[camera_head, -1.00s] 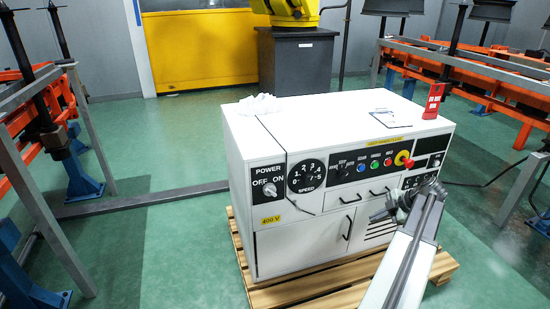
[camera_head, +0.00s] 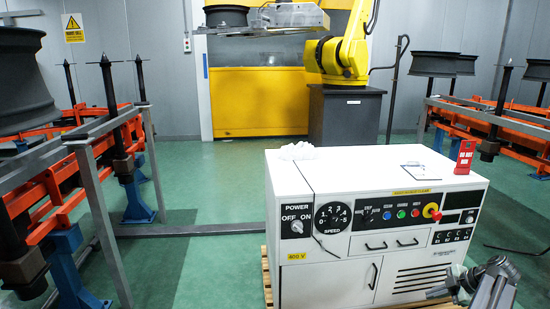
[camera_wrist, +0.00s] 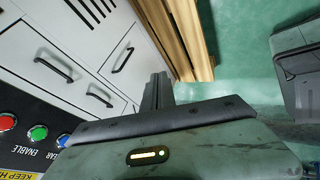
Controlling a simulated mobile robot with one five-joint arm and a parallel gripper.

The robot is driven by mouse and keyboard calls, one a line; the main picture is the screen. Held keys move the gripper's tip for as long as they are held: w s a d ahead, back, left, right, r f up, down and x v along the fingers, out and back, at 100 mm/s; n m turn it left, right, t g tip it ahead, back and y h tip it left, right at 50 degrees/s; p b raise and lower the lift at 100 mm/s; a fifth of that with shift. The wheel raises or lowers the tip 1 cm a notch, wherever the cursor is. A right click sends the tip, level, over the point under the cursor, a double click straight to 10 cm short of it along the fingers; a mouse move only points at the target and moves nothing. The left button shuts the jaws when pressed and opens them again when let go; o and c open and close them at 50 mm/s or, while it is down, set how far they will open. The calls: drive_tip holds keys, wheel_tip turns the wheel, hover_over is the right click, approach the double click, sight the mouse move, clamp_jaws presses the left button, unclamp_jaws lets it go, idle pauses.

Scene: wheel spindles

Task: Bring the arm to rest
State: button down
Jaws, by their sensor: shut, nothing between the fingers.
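My gripper (camera_head: 452,278) is at the lower right of the head view, close in front of the white control cabinet (camera_head: 350,240). In the wrist view my gripper's fingers (camera_wrist: 157,92) are together with nothing between them. The cabinet's white front, with handles and vents, fills the upper left of the wrist view. I cannot tell the exact gap between the fingers and the cabinet. Part of my arm is cut off by the bottom edge of the head view.
The cabinet stands on a wooden pallet (camera_wrist: 177,35). Orange racks with spindles stand left (camera_head: 50,190) and right (camera_head: 490,120). A yellow robot arm (camera_head: 340,55) on a dark pedestal (camera_head: 345,115) is behind.

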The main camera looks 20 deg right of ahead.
drive_tip(key=w+a+n+g+y, duration=0.15)
drive_tip(key=w+a+n, duration=0.25)
drive_tip(key=w+a, duration=1.15)
drive_tip(key=w+a+f+n+g+y, duration=0.1)
drive_tip(key=w+a, duration=0.4)
drive_tip(key=a, duration=0.3)
drive_tip(key=w+a+n+g+y, duration=0.1)
drive_tip(key=w+a+n, duration=0.1)
drive_tip(key=w+a, duration=0.5)
drive_tip(key=s+a+f+m+g+h, duration=0.1)
drive_tip(key=s+a+m, duration=0.15)
drive_tip(key=a, duration=0.85)
drive_tip(key=s+a+f+m+g+h, duration=0.1)
drive_tip(key=s+a+m, duration=0.15)
drive_tip(key=a, duration=0.75)
drive_tip(key=s+a+f+m+g+h, duration=0.1)
drive_tip(key=a+f+m+g+h, duration=0.15)
drive_tip(key=a, duration=0.85)
drive_tip(key=s+d+r+m+h+p, duration=0.1)
drive_tip(key=r+m+p, duration=1)
drive_tip(key=r+p, duration=2.6)
drive_tip(key=shift+s+d+r+m+t+p, duration=0.4)
drive_tip(key=shift+s+d+r, duration=0.3)
drive_tip(key=shift+d, duration=0.5)
